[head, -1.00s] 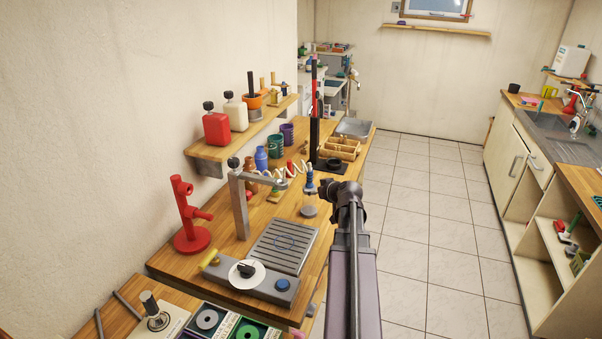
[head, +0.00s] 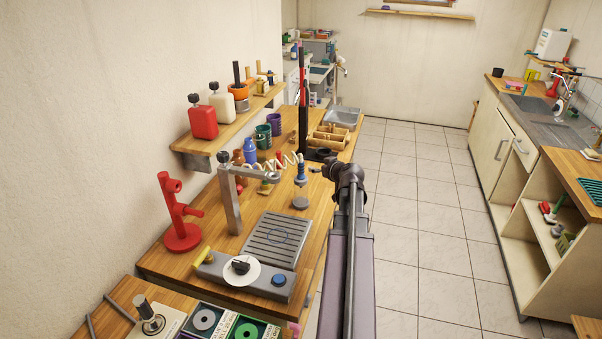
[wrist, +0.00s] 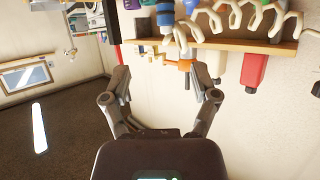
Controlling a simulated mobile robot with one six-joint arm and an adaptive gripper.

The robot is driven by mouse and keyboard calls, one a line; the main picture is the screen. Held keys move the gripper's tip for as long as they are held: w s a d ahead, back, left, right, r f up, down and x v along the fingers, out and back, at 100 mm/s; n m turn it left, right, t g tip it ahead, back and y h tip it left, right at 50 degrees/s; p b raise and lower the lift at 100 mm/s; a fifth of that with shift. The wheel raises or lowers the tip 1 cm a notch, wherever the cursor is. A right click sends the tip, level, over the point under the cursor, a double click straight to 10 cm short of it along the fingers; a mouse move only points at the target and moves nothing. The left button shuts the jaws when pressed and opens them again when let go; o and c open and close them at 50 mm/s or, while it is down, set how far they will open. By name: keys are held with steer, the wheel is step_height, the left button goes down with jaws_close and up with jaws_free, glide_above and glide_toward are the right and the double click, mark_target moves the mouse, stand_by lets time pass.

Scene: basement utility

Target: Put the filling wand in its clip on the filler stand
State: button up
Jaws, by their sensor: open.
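The filler stand (head: 231,200) is a grey post with a short arm near its top, rising beside a slatted drip tray (head: 272,240). A coiled cream hose (head: 282,163) runs from around the stand's arm to an upright blue-and-grey piece, which looks like the filling wand (head: 301,176), over a round grey base on the bench. I cannot make out the clip clearly. My gripper (head: 318,170) is just right of the wand in the head view. In the wrist view my gripper (wrist: 161,96) is open and empty, with the hose (wrist: 235,20) beyond its fingers.
A red pegged stand (head: 180,215) is at the bench's left. A wall shelf (head: 225,127) holds a red bottle (head: 203,120) and other containers. Behind the wand are a tall dark post (head: 303,95) and a wooden organiser (head: 330,137). The tiled floor at right is clear.

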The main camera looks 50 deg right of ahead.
mark_target(303, 164)
steer(key=b+x, duration=0.2)
steer(key=x, duration=0.5)
steer(key=shift+w+f+b, duration=0.2)
steer(key=shift+w+b, duration=0.15)
steer(key=shift+w, duration=0.1)
steer(key=shift+a+b+x, duration=0.15)
steer(key=shift+b+x, duration=0.4)
steer(key=shift+x, duration=0.7)
steer(key=shift+a+b+x, duration=0.2)
steer(key=shift+b+x, duration=0.3)
steer(key=shift+x, duration=0.8)
steer(key=shift+w+f, duration=0.1)
steer(key=shift+f, duration=0.05)
jaws_close()
